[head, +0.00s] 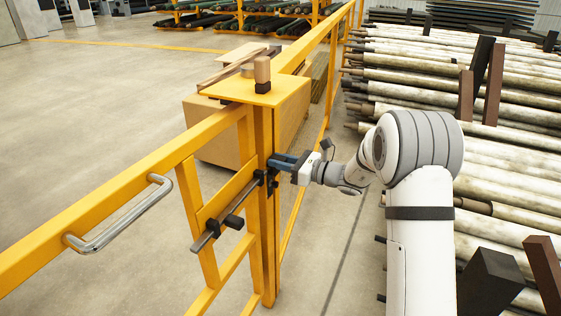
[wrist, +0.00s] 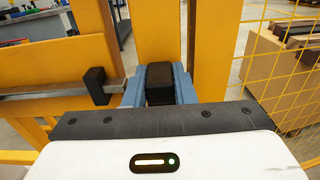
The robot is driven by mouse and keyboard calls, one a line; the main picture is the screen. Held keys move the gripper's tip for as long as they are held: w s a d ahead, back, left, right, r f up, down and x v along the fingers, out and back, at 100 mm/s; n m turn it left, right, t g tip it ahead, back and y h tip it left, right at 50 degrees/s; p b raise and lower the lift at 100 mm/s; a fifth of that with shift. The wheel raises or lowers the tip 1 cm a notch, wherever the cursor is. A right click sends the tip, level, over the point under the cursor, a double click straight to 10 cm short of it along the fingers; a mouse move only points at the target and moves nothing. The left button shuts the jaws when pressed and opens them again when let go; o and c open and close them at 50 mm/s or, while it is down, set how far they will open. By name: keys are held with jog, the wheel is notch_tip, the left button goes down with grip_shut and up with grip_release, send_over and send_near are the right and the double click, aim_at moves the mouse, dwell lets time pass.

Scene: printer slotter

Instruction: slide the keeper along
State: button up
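A grey sliding bar (head: 212,236) lies across the yellow gate, with a black knob (head: 234,222) on it and its right end at the gate post (head: 265,215). In the wrist view the bar (wrist: 62,91) and its knob (wrist: 96,86) are left of my gripper. My gripper (wrist: 160,86) has its blue fingers on both sides of a black block, apparently the keeper (wrist: 160,78), and they look closed against it. In the head view my gripper (head: 279,161) is at the post's right side; its fingertips largely hide the block there.
A chrome handle (head: 118,215) is on the gate's left rail. Racked pipes (head: 470,90) fill the right. The floor at left is clear.

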grip_shut()
jog(key=shift+r+p, duration=0.6)
jog(key=shift+r, duration=0.2)
jog(key=shift+f, duration=0.1)
jog(key=o, duration=0.6)
grip_release()
jog(key=shift+c, duration=0.2)
jog(key=v, duration=0.7)
jog(key=shift+d+p, duration=0.35)
jog(key=shift+p, duration=0.05)
jog(key=shift+s, duration=0.1)
